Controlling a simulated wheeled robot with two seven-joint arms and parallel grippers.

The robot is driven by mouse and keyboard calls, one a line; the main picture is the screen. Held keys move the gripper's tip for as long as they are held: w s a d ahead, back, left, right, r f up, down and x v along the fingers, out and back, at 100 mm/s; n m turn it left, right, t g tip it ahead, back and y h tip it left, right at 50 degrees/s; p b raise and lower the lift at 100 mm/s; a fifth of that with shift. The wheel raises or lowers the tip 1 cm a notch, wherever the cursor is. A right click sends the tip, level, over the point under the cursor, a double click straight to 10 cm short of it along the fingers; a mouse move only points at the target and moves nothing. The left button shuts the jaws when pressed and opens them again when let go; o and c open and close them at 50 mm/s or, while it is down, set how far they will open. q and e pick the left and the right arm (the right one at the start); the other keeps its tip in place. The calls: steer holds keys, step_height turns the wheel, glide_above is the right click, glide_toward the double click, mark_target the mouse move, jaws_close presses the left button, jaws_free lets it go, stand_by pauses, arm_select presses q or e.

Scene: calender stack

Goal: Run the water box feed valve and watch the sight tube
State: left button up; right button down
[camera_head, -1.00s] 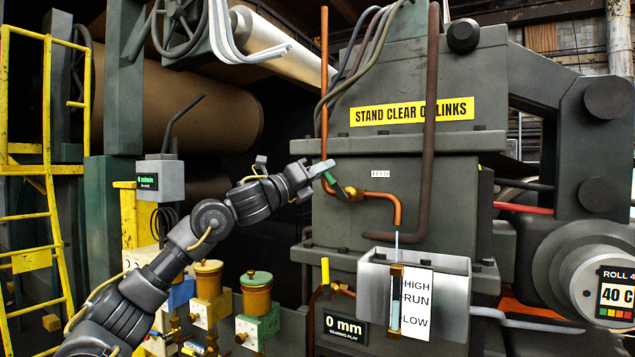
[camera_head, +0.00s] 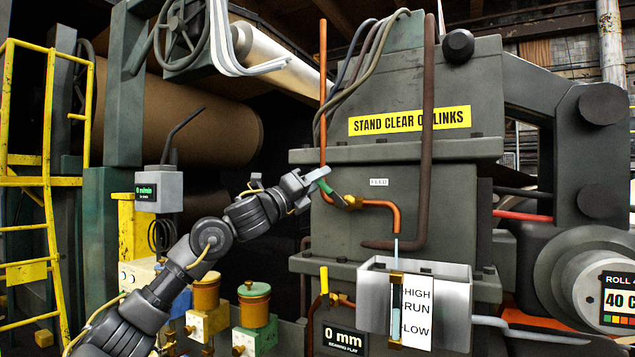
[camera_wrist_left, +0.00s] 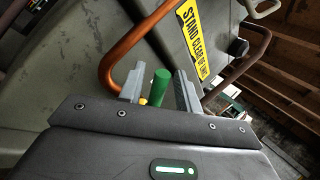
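The feed valve's green-handled lever (camera_head: 325,187) tilts up and left from its brass body (camera_head: 352,202) on the copper pipe, below a small FEED label. My left gripper (camera_head: 317,178) is at the lever's handle end. In the left wrist view the green handle (camera_wrist_left: 160,88) stands between the two spread fingers of my left gripper (camera_wrist_left: 161,92), with narrow gaps seeming to show on both sides. The sight tube (camera_head: 396,312) is on the front of the grey water box (camera_head: 455,300), beside a HIGH/RUN/LOW card. Its water level looks near RUN, but is small to read. My right gripper is out of view.
A vertical copper pipe (camera_head: 323,90) rises by the valve and a brown pipe (camera_head: 427,140) stands right of it. A yellow sign (camera_head: 410,120) warns to stand clear of the links. Brass-coloured pots (camera_head: 254,302) stand lower left. A yellow ladder (camera_head: 48,200) is far left.

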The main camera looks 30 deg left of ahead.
arm_select(q)
steer(key=shift+f, duration=0.1)
